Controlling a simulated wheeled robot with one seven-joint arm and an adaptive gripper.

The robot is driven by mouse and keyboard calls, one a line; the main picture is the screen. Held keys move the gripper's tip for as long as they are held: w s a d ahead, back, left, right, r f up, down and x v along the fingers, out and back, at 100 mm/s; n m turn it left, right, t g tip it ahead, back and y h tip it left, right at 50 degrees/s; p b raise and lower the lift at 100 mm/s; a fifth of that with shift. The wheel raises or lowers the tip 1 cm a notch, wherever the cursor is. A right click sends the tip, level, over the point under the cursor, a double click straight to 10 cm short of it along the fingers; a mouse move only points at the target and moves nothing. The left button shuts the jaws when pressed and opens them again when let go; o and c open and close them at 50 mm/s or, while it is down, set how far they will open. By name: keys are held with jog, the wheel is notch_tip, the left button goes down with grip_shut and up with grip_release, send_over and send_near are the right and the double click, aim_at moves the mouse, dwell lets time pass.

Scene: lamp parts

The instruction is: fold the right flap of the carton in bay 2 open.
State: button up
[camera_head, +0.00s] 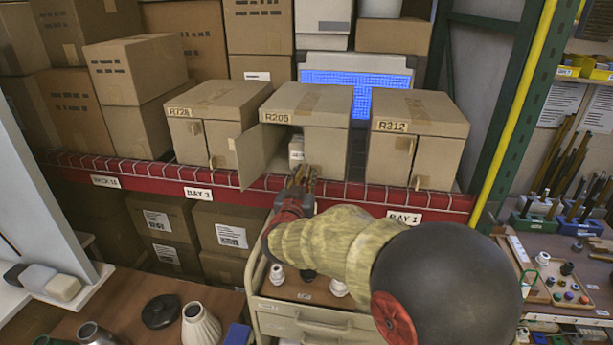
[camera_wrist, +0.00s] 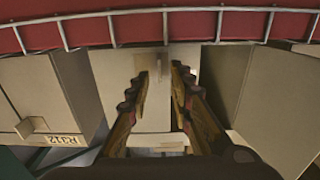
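The bay 2 carton (camera_head: 318,103), marked R205, stands on the shelf between two like cartons. Its left flap (camera_head: 258,154) stands swung out to the left; it shows at the right in the wrist view (camera_wrist: 262,105), which is turned over. Its right flap (camera_head: 327,149) looks closed across the right half of the front; it fills the middle of the wrist view (camera_wrist: 120,72). A small tab (camera_wrist: 165,61) shows between my fingertips. My gripper (camera_head: 301,178) is open in front of the carton, its fingers either side of that tab. Contact cannot be told.
Carton R312 (camera_head: 411,112) is close on the right and R728 (camera_head: 214,102) on the left. A red beam (camera_head: 140,176) with wire mesh runs along the shelf front. A small white box (camera_head: 296,150) shows in the open half. A drawer cart (camera_head: 290,315) stands below my arm.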

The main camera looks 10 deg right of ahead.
jog(key=shift+w+d, duration=0.2)
jog(key=shift+w, duration=0.2)
jog(key=shift+c, duration=0.3)
grip_shut()
dwell(0.5)
